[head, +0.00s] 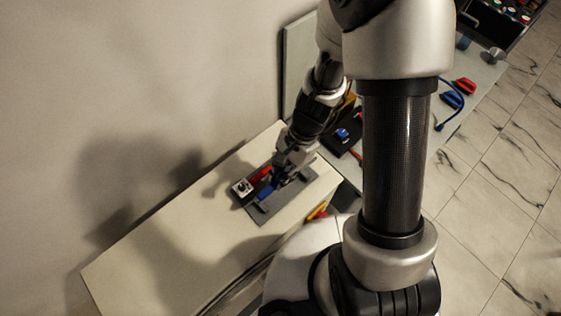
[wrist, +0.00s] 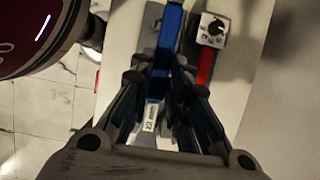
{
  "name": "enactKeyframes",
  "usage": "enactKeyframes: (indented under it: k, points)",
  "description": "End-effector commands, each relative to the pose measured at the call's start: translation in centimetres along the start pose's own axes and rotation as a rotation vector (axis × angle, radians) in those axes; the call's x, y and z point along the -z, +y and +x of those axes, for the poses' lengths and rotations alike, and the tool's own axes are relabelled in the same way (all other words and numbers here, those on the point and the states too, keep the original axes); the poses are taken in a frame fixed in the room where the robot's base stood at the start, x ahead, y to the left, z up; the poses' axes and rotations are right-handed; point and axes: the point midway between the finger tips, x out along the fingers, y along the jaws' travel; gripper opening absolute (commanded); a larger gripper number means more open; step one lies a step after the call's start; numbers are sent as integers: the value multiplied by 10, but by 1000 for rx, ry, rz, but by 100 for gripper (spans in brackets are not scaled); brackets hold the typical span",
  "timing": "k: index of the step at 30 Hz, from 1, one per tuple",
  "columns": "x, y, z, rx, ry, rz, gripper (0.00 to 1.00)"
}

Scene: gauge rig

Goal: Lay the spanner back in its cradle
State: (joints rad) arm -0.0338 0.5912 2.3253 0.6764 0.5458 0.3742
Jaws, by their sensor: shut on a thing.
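The spanner (wrist: 170,32) has a blue handle and a silver end marked 12. In the wrist view it runs lengthwise between the fingers of my gripper (wrist: 164,72), which is shut on it. In the head view its blue part (head: 264,193) shows beside my gripper (head: 281,180), low over a dark grey plate (head: 257,216) on the white cabinet top. This plate appears to be the cradle. My fingers hide part of the spanner, and I cannot tell whether it touches the plate.
A red-handled tool (wrist: 205,66) lies beside the spanner, near a box with a black dial knob (wrist: 213,29). The cabinet top (head: 160,255) is clear to the left. A grey table (head: 470,120) behind holds a blue hose and red and blue items.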

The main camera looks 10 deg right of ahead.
Motion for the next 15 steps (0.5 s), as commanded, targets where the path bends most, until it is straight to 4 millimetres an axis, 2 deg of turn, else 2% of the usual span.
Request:
enactKeyframes:
  k: [9,15]
  points:
    - [0,0,1,0,1,-1,0]
    - [4,0,11,0,0,0,0]
